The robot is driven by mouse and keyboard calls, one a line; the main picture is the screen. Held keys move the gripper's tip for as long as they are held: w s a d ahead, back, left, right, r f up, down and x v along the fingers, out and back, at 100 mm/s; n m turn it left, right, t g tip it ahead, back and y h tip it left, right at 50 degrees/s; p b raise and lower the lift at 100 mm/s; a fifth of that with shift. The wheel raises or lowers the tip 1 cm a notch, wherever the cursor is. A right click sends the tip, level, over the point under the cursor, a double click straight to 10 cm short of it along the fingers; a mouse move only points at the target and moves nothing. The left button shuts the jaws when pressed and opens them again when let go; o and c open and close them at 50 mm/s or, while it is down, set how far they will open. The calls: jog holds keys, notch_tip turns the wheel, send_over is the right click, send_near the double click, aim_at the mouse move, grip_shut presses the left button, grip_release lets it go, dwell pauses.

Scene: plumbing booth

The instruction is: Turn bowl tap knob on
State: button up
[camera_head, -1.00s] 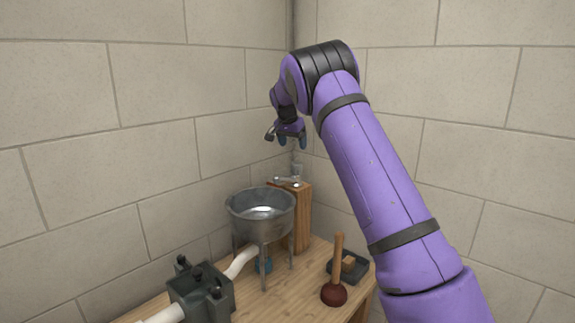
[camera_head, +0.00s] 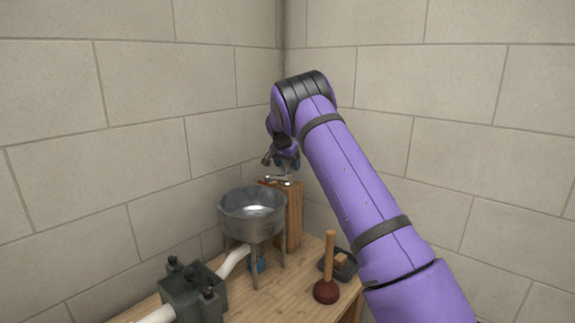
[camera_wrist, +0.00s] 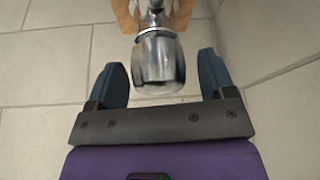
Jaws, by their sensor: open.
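The chrome tap (camera_head: 277,180) sits on top of a wooden post (camera_head: 294,215) behind the metal bowl (camera_head: 252,213). In the wrist view its shiny rounded knob (camera_wrist: 158,65) shows between my fingers. My gripper (camera_wrist: 162,75) is open, with one blue finger on each side of the knob and a gap on both sides. In the head view my gripper (camera_head: 281,160) points down just above the tap. The knob's exact height relative to the fingertips is hard to tell.
A plunger (camera_head: 327,275) stands on the wooden bench (camera_head: 280,300), with a dark tray (camera_head: 338,268) behind it. A grey clamp-like block (camera_head: 192,289) and white pipe (camera_head: 236,259) are at front left. Tiled walls meet close behind the tap.

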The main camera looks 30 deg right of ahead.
jog(key=c, duration=0.9)
jog(key=shift+n, duration=0.3)
jog(key=n+t+y, duration=0.1)
jog(key=n, duration=0.2)
jog(key=shift+d, duration=0.1)
jog(key=n+t+y, duration=0.1)
jog(key=n, duration=0.3)
jog(key=n+y, duration=0.2)
jog(key=n, duration=0.2)
jog(key=shift+n, duration=0.3)
jog(key=shift+n+y, duration=0.7)
jog(key=shift+n, duration=1.1)
